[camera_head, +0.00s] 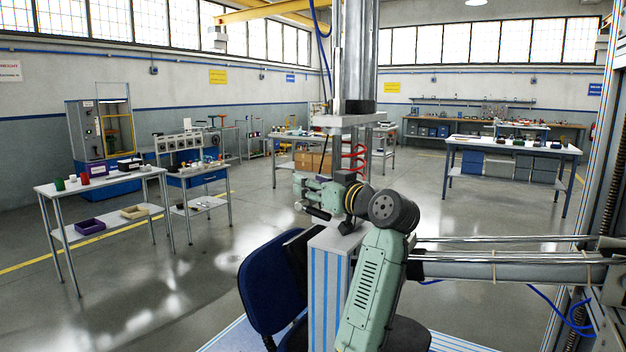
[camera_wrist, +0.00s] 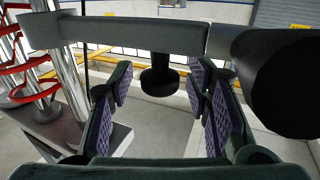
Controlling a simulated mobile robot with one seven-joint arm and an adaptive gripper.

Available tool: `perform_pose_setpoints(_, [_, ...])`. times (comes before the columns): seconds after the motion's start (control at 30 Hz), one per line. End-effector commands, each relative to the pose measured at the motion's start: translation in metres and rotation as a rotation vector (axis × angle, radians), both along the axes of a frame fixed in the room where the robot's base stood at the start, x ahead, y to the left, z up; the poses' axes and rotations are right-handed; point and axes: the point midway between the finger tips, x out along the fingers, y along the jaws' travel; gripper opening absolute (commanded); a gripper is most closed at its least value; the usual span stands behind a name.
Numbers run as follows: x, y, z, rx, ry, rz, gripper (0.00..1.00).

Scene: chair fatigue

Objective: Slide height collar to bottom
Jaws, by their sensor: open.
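My gripper (camera_head: 301,194) points left in the head view, beside and below the tall metal column (camera_head: 356,60). In the wrist view my gripper (camera_wrist: 159,88) is open, its two purple-padded fingers apart. A black knob (camera_wrist: 160,80) under a grey horizontal bar (camera_wrist: 120,36) appears between the fingers; I cannot tell whether they touch it. The column carries a black block (camera_head: 356,107) and a grey plate (camera_head: 348,120) in the head view. I cannot tell for sure which part is the height collar.
A red coil (camera_head: 354,160) hangs by the column; it also shows in the wrist view (camera_wrist: 32,75). A large black cylinder (camera_wrist: 280,80) fills the wrist view's right. Work tables (camera_head: 100,182) stand farther off, with open floor between.

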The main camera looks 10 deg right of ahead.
Motion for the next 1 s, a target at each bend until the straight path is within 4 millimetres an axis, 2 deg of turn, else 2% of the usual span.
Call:
perform_pose_setpoints(0.23, [0.0005, 0.0002, -0.0006, 0.000, 0.000, 0.000, 0.44])
perform_pose_setpoints(0.87, [0.0001, -0.0001, -0.0002, 0.000, 0.000, 0.000, 0.02])
perform_pose_setpoints(1.0, [0.0001, -0.0001, -0.0001, 0.000, 0.000, 0.000, 0.00])
